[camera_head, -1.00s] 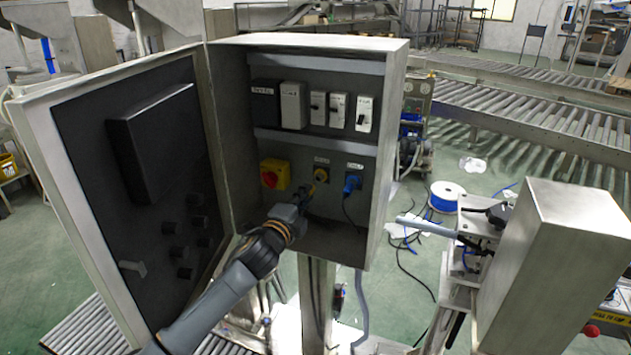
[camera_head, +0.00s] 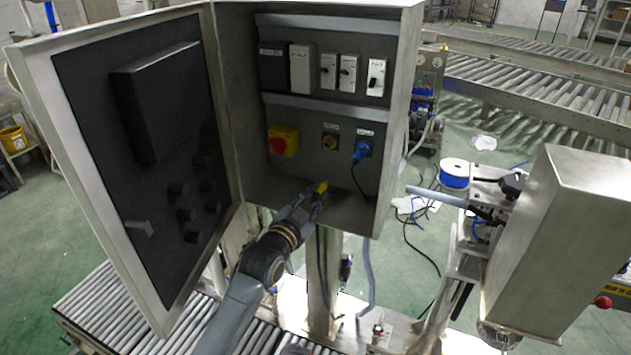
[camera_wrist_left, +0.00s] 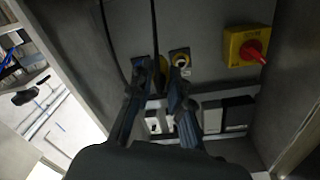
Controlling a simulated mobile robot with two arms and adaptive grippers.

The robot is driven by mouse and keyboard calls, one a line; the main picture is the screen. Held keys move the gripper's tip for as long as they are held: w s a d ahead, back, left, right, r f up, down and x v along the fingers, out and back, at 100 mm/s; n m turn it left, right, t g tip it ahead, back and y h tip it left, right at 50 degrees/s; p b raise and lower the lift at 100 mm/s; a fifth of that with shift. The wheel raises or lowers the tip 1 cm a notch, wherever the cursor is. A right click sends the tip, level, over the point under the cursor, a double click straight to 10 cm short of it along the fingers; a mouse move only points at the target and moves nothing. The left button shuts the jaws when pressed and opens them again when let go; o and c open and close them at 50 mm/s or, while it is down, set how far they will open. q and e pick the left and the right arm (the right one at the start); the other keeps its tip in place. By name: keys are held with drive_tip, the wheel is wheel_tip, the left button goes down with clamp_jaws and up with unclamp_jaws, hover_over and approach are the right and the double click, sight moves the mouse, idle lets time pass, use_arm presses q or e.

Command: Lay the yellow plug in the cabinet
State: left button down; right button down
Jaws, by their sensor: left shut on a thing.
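The grey cabinet (camera_head: 403,110) stands open in the head view. My left gripper (camera_head: 319,194) reaches in low, near the cabinet floor, and is shut on the yellow plug (camera_head: 321,187). The plug is apart from the yellow-ringed socket (camera_head: 330,142) above it. In the left wrist view, which is turned over, the plug (camera_wrist_left: 162,68) shows as a yellow sliver between the fingers (camera_wrist_left: 160,92); they hide much of it. A dark cable runs from near it. My right gripper is in neither view.
A blue plug (camera_head: 362,150) with a dark cable sits right of the yellow socket. A red and yellow rotary switch (camera_head: 283,141) is to the left. Breakers line the upper row. The open door (camera_head: 135,222) bounds the left side. The cabinet floor (camera_head: 345,212) has bare room.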

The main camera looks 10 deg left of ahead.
sight(322, 212)
use_arm(q)
drive_tip(key=s+f+n, duration=0.1)
drive_tip(key=n, duration=0.1)
drive_tip(key=s+a+f+n, duration=0.1)
drive_tip(key=n, duration=0.1)
drive_tip(key=s+a+f+n+y+b, duration=0.1)
drive_tip(key=n, duration=0.1)
drive_tip(key=shift+s+a+f, duration=0.15)
drive_tip(key=shift+f, duration=0.1)
drive_tip(key=w+f+b, duration=0.1)
drive_tip(key=w+b, duration=0.1)
drive_tip(key=w+d+f+b, duration=0.1)
drive_tip(key=w+f+b, duration=0.1)
drive_tip(key=w, duration=0.1)
drive_tip(key=w+f+b, duration=0.2)
drive_tip(key=w, duration=0.1)
drive_tip(key=shift+d, duration=0.3)
drive_tip(key=shift+w+d+f+b, duration=0.15)
drive_tip(key=shift+w+f+b, duration=0.1)
drive_tip(key=shift+w+b, duration=0.4)
drive_tip(key=shift+w+d+f+b, duration=0.1)
drive_tip(key=shift+w+f+b, duration=0.1)
drive_tip(key=shift+w+b, duration=0.45)
drive_tip(key=shift+w+d+f+b, duration=0.15)
drive_tip(key=shift+w+f+b, duration=0.1)
drive_tip(key=shift+w+b, duration=0.35)
